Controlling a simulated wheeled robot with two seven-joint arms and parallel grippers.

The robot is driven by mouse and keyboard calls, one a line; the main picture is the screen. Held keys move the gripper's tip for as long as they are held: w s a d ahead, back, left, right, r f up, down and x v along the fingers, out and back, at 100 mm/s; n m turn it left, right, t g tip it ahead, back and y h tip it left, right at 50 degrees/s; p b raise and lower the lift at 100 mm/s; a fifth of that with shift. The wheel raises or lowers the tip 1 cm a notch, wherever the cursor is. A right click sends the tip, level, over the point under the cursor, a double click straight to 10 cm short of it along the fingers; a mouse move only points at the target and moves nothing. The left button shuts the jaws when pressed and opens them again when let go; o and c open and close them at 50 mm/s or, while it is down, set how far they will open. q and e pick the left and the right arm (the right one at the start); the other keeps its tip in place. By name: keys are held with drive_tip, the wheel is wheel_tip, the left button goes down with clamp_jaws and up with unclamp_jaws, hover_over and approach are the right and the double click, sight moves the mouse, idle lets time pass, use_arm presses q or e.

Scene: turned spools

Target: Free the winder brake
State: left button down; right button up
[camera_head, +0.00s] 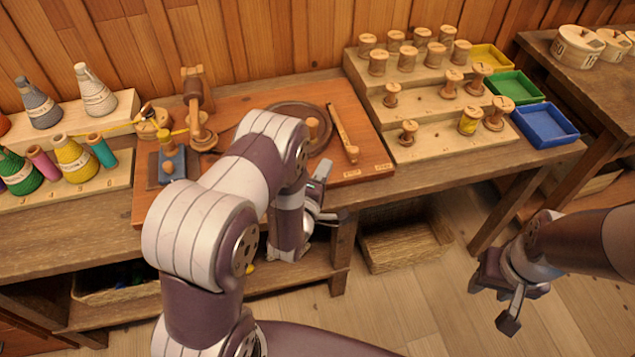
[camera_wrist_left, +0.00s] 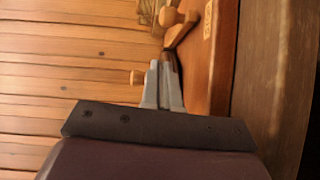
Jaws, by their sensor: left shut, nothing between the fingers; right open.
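The winder stands on an orange-brown board (camera_head: 235,98) on the bench. Its brake appears to be the slim wooden lever (camera_head: 341,128) with a small knob, at the board's right side, slanting toward the front edge. My right gripper (camera_head: 509,289) is open and empty above the floor.
My left arm hides part of the board and round wooden wheel (camera_head: 324,121). Thread cones (camera_head: 75,158) stand left. A stepped rack (camera_head: 445,118) of spools and yellow, green and blue trays (camera_head: 546,124) stands right. A wicker basket (camera_head: 405,244) sits below.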

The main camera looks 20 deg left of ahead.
use_arm(q)
drive_tip(key=w, duration=0.1)
drive_tip(key=w+d, duration=0.2)
drive_tip(key=w, duration=0.1)
drive_tip(key=shift+f, duration=0.1)
drive_tip(key=shift+w+d+f, duration=0.1)
drive_tip(key=shift+w+d, duration=0.3)
drive_tip(key=shift+d, duration=0.1)
drive_tip(key=w+d+b, duration=0.1)
drive_tip(key=d, duration=0.1)
drive_tip(key=w+d+b, duration=0.1)
drive_tip(key=w+d, duration=0.1)
drive_tip(key=d, duration=0.1)
drive_tip(key=w+d+b, duration=0.2)
drive_tip(key=shift+d+f, duration=0.15)
drive_tip(key=shift+f, duration=0.05)
drive_tip(key=shift+w+d+r, duration=0.15)
drive_tip(key=shift+w+r, duration=0.05)
drive_tip(key=shift+r, duration=0.2)
